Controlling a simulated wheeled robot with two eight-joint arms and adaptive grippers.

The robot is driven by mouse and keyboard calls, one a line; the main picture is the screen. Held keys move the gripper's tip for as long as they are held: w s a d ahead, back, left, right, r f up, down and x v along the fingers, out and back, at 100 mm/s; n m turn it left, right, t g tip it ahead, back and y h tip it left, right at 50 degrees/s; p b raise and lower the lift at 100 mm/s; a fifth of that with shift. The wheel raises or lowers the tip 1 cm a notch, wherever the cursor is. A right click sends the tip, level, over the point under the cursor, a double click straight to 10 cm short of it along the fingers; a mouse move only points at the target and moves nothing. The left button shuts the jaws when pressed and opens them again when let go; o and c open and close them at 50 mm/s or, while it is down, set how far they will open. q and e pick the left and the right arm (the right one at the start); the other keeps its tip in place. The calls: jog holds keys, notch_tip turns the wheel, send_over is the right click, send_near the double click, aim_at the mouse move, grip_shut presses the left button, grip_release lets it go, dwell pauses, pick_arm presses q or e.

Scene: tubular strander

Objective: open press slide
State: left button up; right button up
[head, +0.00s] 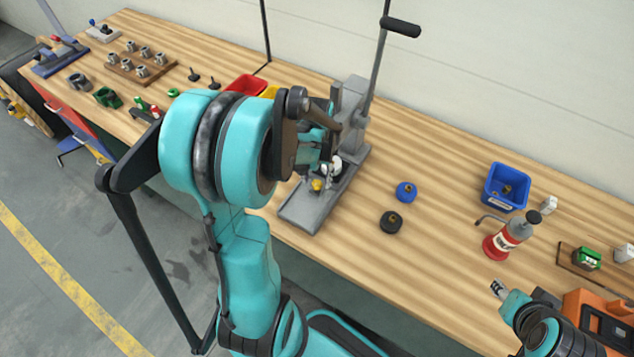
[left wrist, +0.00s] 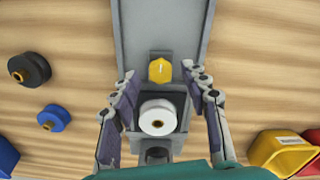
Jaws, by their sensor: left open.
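The grey press (head: 355,105) stands on the bench with a tall lever and black handle (head: 400,27). Its long grey base (head: 308,208) extends toward the bench's front edge. A yellow knob (head: 317,185) sits low on it and also shows in the left wrist view (left wrist: 160,70). A white round part with a brass centre (left wrist: 158,117) lies between my left fingers in that view. My left gripper (head: 326,160) is open at the press, one finger on each side of the white part; I cannot tell whether they touch it. My right gripper (head: 499,290) is low at the right, its jaws unclear.
A blue knob (head: 406,192) and a black knob (head: 391,222) lie right of the press. Red (head: 245,86) and yellow bins stand left of the press. My left arm hides part of the bench.

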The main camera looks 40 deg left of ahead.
pick_arm(q)
jog(key=shift+f, duration=0.7)
grip_shut()
jog(key=s, duration=0.4)
jog(key=s+d, duration=0.1)
jog(key=s, duration=0.7)
jog(key=shift+s+d+p, duration=0.1)
jog(key=shift+d+p, duration=0.1)
jog(key=shift+p, duration=0.1)
grip_release()
jog(key=shift+r, duration=0.1)
